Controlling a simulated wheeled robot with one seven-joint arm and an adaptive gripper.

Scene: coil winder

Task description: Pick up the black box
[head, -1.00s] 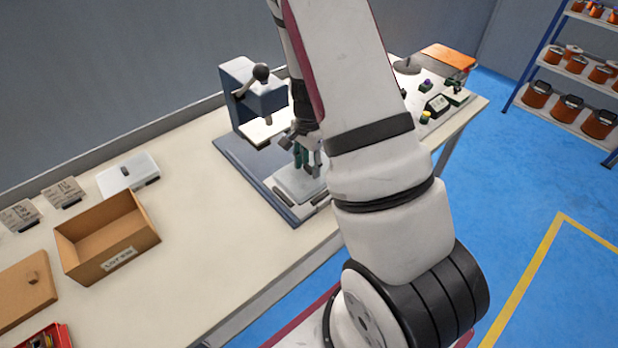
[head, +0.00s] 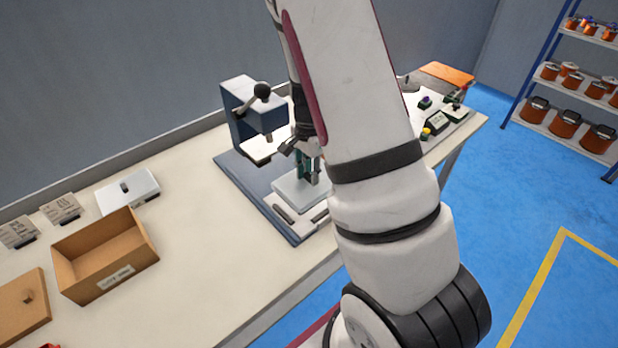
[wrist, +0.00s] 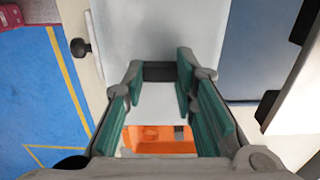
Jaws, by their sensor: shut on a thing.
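A small dark block, which looks like the black box (wrist: 158,72), sits between the fingertips of my gripper (wrist: 160,82) in the wrist view. The teal-padded fingers are shut on its two ends. In the head view my gripper (head: 308,170) points down over the pale plate (head: 292,188) on the base of the press. The box itself cannot be made out there. The pale plate also shows close behind the box in the wrist view (wrist: 155,28). I cannot tell whether the box touches the plate.
The blue-grey press (head: 238,105) with a black-knobbed lever stands just left of my gripper. An open cardboard box (head: 137,262), its lid (head: 20,310) and a white case (head: 140,183) lie further left. Small devices (head: 435,122) sit at the right end. Bare bench lies between.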

